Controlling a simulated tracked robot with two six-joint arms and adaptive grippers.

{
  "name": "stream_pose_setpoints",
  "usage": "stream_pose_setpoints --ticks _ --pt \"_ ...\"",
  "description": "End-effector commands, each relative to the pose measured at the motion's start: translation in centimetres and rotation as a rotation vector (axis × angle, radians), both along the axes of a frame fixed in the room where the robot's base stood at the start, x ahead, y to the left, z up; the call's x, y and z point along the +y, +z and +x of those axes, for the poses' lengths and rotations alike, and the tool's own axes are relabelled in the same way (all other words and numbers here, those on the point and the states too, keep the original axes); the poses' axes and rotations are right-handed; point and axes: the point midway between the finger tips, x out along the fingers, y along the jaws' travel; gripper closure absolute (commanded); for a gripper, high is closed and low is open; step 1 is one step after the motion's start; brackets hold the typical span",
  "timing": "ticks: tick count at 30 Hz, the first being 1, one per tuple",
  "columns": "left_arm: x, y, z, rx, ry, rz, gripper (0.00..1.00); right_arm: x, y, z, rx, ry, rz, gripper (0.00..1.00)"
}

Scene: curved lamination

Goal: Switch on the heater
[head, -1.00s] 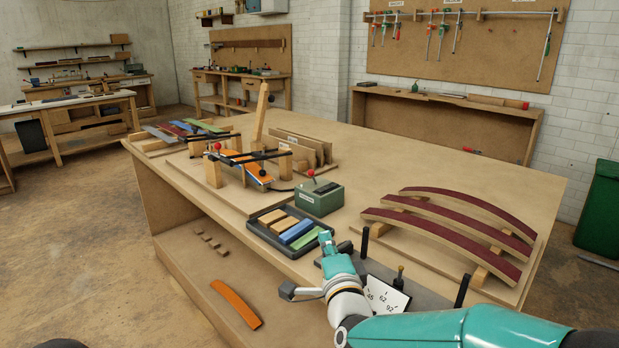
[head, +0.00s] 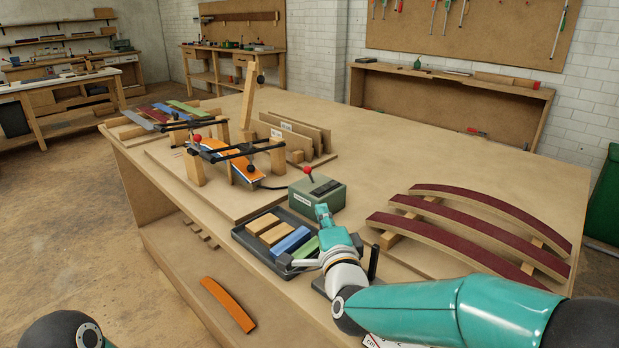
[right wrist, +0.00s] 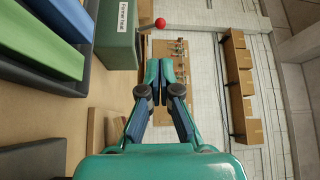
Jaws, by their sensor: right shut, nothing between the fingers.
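The heater control is a grey-green box (head: 317,193) with a red-knobbed lever (head: 308,171) on top, standing on the bench. In the right wrist view the box (right wrist: 117,35) carries a white label that seems to read "Former heat", and the red knob (right wrist: 160,23) stands out beyond its edge. My right gripper (head: 322,212) is shut and empty, just in front of the box in the head view. In the right wrist view its fingertips (right wrist: 165,72) are together, below the knob in the picture and apart from it. My left gripper is out of view.
A dark tray (head: 244,238) with wooden, blue and green blocks sits left of my right gripper. Curved maroon-topped strips (head: 455,232) lie on a stand to the right. A clamping jig with an orange strip (head: 230,160) stands behind left. The bench top (head: 400,150) is clear farther back.

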Motion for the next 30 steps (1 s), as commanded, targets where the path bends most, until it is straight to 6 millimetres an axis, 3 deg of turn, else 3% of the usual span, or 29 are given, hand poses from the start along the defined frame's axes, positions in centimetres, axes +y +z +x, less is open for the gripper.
stream_pose_setpoints --ticks 8,24,30 --pt "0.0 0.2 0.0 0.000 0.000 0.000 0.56 0.3 0.1 1.2 -0.001 0.001 0.000 1.00" --pt "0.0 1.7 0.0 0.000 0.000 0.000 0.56 1.9 0.7 10.0 0.000 0.001 0.000 1.00" --pt "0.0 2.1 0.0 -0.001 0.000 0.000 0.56 2.4 0.9 12.4 0.000 0.002 0.001 1.00"
